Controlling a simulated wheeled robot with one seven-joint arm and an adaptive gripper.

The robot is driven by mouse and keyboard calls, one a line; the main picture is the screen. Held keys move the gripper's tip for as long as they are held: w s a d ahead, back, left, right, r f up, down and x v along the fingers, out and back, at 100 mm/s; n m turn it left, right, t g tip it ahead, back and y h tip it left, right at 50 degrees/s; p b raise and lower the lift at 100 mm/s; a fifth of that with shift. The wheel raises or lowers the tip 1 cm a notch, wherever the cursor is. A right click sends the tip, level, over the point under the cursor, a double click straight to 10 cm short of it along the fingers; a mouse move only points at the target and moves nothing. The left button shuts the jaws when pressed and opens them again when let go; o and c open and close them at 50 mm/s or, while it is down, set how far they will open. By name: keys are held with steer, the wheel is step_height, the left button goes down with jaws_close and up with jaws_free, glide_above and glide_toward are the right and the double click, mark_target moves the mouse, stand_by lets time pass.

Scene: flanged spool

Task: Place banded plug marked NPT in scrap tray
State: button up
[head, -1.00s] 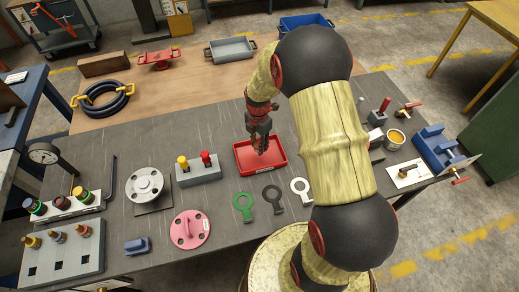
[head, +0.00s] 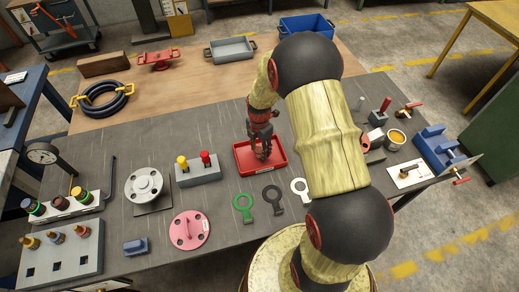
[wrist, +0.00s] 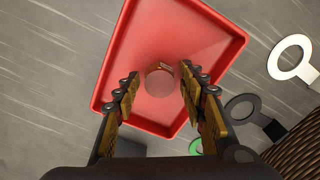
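The red tray (head: 274,170) lies on the dark tabletop, and it also fills the middle of the wrist view (wrist: 215,35). My gripper (head: 263,156) points down over the tray. In the wrist view the two fingers (wrist: 158,92) are spread apart. A small round brownish-red piece (wrist: 159,83), apparently a plug seen end-on, is in the tray between the fingertips, with a gap on each side. No NPT mark or band can be read on it. Other banded plugs (head: 61,202) stand in a rack at the left.
A grey block with a yellow and a red knob (head: 198,173) stands left of the tray. Green (head: 243,207), dark (head: 272,199) and white (head: 300,190) ring tags lie in front and to the right. A pink flange (head: 189,230) lies at front left.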

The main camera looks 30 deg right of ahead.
steer(key=shift+r, duration=0.15)
step_height(320, 180, up, 12)
steer(key=p, duration=0.2)
step_height(320, 180, up, 8)
steer(key=m+t, duration=0.1)
steer(key=m, duration=0.2)
glide_above(259, 150)
steer(key=s+a, duration=0.1)
steer(key=a, duration=0.2)
steer(key=s+a+r+m+t, duration=0.1)
steer(key=s+a+r+m, duration=0.2)
steer(key=s+r+m, duration=0.2)
steer(key=s+a+r+m+t, duration=0.2)
steer(key=s+a+r+m, duration=0.2)
steer(key=s+r+m, duration=0.2)
steer(key=s+a+r+m+t, duration=0.1)
steer(key=s+a+r+m, duration=0.3)
steer(key=s, duration=0.5)
step_height(259, 150, up, 2)
steer(key=shift+a+r+m+t, duration=0.1)
steer(key=shift+m+t, duration=0.2)
steer(key=shift+m, duration=1.1)
